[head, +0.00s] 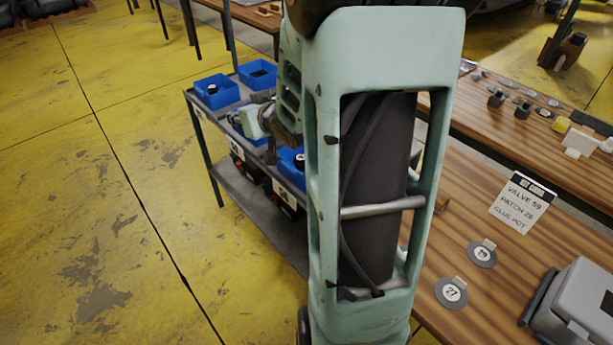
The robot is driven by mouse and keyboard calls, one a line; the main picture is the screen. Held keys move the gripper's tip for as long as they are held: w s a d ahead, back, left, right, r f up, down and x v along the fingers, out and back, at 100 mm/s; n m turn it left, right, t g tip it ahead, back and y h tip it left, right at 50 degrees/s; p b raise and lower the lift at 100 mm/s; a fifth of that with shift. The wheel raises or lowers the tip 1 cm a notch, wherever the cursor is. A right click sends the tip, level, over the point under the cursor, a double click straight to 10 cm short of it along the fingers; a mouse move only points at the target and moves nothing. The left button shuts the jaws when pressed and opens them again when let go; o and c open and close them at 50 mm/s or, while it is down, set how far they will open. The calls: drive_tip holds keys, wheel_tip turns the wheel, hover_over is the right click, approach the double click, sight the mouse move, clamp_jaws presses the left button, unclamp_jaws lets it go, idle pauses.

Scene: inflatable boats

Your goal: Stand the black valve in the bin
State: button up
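Blue bins stand on a grey cart left of my arm: one at the near left corner (215,92), one behind it (258,74), and one partly hidden by my arm (287,163). Small dark pieces show in them, too small to tell whether one is the black valve. Dark round pieces (497,98) also stand on the far wooden bench; I cannot tell whether any is the black valve. My gripper (272,122) is over the cart among the bins, partly hidden by my own arm. Its fingertips and anything between them are unclear.
The cart's top (236,121) is crowded; darker bins (250,165) sit below. At right, a wooden bench (455,220) holds a card (522,201) reading "VALVE 59, PATCH 26, GLUE POT", discs marked 29 (481,255) and 27 (451,293), and a grey case (580,305). The yellow floor at left is clear.

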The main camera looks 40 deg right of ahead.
drive_tip(key=s+d+f+m+h+b, duration=0.1)
drive_tip(key=s+d+f+b, duration=0.3)
drive_tip(key=s+d, duration=0.5)
drive_tip(key=s+d+f+b, duration=0.3)
drive_tip(key=s+d, duration=0.3)
drive_tip(key=s, duration=0.5)
drive_tip(key=w+f+b, duration=0.2)
drive_tip(key=w+f, duration=0.2)
drive_tip(key=w+d+f+b, duration=0.1)
drive_tip(key=w+f+b, duration=0.1)
drive_tip(key=w+f, duration=0.2)
drive_tip(key=w+d+f+b, duration=0.1)
drive_tip(key=w+f+b, duration=0.1)
drive_tip(key=w+f, duration=0.2)
drive_tip(key=shift+w+d+f, duration=0.2)
drive_tip(key=shift+w+f, duration=0.1)
drive_tip(key=shift+w, duration=0.3)
drive_tip(key=shift+f, duration=0.15)
drive_tip(key=shift+f+b, duration=0.55)
drive_tip(key=shift+f, duration=0.05)
